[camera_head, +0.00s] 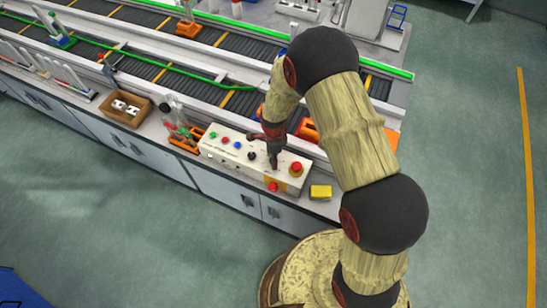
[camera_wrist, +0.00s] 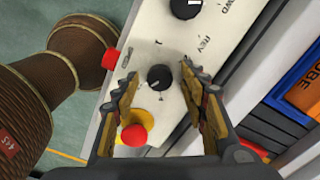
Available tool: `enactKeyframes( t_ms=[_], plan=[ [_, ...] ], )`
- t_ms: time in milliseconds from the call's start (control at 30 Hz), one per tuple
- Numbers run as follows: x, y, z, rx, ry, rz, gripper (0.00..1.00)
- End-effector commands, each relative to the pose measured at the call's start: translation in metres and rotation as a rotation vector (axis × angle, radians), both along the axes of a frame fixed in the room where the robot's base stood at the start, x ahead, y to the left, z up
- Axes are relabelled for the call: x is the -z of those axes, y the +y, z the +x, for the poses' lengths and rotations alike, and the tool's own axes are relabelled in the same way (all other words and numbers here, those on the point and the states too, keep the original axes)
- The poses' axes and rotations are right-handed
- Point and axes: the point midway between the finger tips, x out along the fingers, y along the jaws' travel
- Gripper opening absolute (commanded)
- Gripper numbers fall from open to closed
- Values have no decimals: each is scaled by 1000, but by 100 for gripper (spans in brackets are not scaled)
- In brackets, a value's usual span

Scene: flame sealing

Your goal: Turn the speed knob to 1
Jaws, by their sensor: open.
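The black round knob (camera_wrist: 160,77) on the white control box lies between my fingertips in the wrist view, and I take it as the speed knob. Its small label and pointer mark are too blurred to read. My gripper (camera_wrist: 159,78) is open, with one finger on each side of the knob and a small gap showing on both sides. In the head view my gripper (camera_head: 274,164) points down over the right part of the control box (camera_head: 225,158) and hides this knob.
A second black knob (camera_wrist: 185,8) has FWD and REV lettering beside it. A red emergency button on a yellow base (camera_wrist: 133,135) and a red button (camera_wrist: 110,58) are near my left finger. A yellow block (camera_head: 320,192) stands right of the box, and orange parts (camera_head: 308,130) lie behind.

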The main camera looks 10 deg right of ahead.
Motion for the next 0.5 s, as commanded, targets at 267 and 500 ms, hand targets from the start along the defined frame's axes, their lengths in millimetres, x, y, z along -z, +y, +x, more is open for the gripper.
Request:
enactKeyframes(
  t_ms=[267,500],
  plan=[
    [0,0,0,0,0,0,31],
    [0,0,0,0,0,0,18]
  ],
)
